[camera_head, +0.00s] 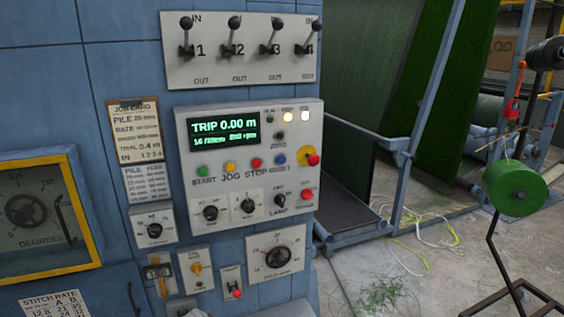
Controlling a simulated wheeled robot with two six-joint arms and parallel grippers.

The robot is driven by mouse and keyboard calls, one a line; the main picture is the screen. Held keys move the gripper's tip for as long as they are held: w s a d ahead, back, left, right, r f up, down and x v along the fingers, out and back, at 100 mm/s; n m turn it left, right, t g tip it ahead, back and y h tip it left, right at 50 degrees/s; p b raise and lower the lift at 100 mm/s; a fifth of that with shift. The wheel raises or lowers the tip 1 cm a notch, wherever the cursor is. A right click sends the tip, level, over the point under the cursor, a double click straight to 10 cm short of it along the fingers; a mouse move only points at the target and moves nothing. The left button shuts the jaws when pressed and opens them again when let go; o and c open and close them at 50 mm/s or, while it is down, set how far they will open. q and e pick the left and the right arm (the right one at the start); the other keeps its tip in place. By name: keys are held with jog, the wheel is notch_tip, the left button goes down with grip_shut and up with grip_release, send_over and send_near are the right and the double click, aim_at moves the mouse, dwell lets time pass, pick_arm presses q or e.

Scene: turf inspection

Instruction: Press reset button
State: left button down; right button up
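The grey control panel (190,120) is fixed on the blue machine cabinet. A row of small buttons runs under its lit display (224,132), which reads "TRIP 0.00 m". They are a green one (202,171) marked START, a yellow one (230,167) marked JOG, a red one (256,162) marked STOP and a blue one (281,159) whose label is too blurred to read surely. A dark button (279,135) above seems marked ZERO. A red mushroom button (313,159) on a yellow ring sits at the right. Neither gripper is in view.
Several levers (186,36) stick out of a plate above the panel. Knobs and a dial (278,256) lie below. A yellow-framed gauge (40,212) is at the left. Right of the cabinet are a blue frame, green turf (425,70), loose cables (425,232) and a green spool (516,188).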

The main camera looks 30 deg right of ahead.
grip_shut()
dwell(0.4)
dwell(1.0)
